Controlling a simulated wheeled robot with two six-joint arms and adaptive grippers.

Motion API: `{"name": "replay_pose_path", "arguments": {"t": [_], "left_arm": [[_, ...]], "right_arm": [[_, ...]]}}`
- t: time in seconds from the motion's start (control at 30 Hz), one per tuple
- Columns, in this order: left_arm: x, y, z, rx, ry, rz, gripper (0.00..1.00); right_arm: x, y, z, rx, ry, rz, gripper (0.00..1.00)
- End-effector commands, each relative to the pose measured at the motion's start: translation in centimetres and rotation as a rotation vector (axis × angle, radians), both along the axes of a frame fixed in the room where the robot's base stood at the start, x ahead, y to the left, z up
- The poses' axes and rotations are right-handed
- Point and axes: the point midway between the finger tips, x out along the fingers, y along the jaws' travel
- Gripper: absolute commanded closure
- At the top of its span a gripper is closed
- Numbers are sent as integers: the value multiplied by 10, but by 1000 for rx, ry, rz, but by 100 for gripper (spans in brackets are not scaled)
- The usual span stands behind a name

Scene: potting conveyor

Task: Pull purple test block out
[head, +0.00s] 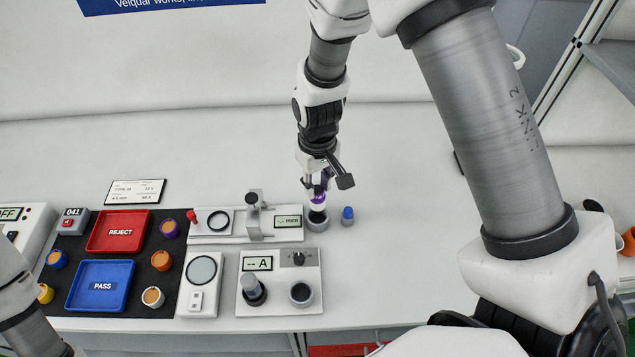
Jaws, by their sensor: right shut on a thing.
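The purple test block (318,199) is a small piece with a purple top and a pale lower part. It is upright at a round grey holder (317,225) with a dark opening, at the right end of the gauge station. My right gripper (318,190) points down from above and is shut on the block's top. The fingers partly cover the block. I cannot tell whether its lower end is inside the opening or just above it. My left gripper is not in view; only part of the left arm shows at the lower left.
A blue-topped piece (347,216) stands close to the right of the holder. A gauge with a display (288,221) is to the left, and a meter box (279,282) is in front. Red REJECT (120,230) and blue PASS (100,285) trays lie left. The table farther right is clear.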

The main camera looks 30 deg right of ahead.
Motion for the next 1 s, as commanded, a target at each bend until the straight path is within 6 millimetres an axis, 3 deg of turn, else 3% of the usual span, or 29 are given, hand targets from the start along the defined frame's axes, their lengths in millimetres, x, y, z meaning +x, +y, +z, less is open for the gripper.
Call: {"name": "replay_pose_path", "arguments": {"t": [0.47,1.0], "left_arm": [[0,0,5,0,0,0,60],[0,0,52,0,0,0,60]], "right_arm": [[0,0,5,0,0,0,100],[0,0,55,0,0,0,100]]}}
